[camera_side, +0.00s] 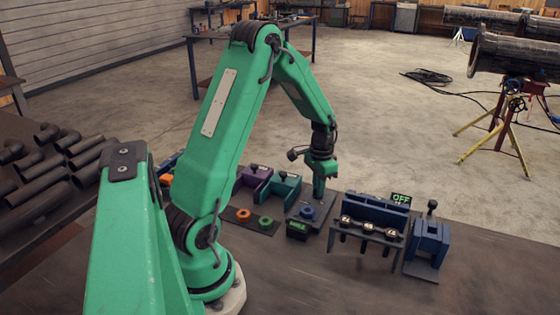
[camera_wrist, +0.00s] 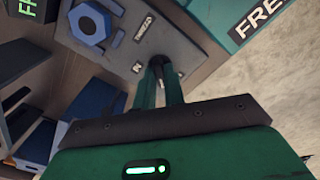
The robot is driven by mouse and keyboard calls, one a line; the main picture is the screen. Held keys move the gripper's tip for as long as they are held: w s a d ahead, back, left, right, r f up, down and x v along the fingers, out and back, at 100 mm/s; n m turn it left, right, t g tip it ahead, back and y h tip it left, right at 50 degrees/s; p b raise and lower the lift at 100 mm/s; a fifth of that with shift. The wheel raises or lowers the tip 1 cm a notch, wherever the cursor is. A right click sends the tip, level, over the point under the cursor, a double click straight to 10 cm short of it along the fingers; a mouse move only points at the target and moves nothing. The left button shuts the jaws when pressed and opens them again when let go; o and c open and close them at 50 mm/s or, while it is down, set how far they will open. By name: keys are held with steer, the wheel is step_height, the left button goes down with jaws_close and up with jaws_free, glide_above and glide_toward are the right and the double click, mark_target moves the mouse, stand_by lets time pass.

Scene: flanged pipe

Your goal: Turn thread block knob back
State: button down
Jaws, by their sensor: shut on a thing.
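The thread block is a grey plate that shows in the side view (camera_side: 322,221) and in the wrist view (camera_wrist: 186,45), where it is marked "THREAD". A blue hexagonal piece with a round centre sits on it, in the side view (camera_side: 307,212) and in the wrist view (camera_wrist: 88,29). My gripper (camera_side: 319,197) points down at the plate's back edge. In the wrist view my gripper (camera_wrist: 160,72) is shut on the small dark knob (camera_wrist: 158,70), beside the lettering. The fingers hide most of the knob, so its angle is unclear.
Teal (camera_side: 282,189) and purple (camera_side: 252,181) fixtures stand to the left. A blue rack with round gauges (camera_side: 368,226), an "OFF" sign (camera_side: 401,198) and a blue clamp (camera_side: 429,240) stand to the right. The front of the bench is clear.

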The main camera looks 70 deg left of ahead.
steer(key=shift+r, duration=0.1)
steer(key=c, duration=1.5)
jaws_free()
steer(key=shift+r, duration=3.8)
steer(key=shift+r, duration=0.1)
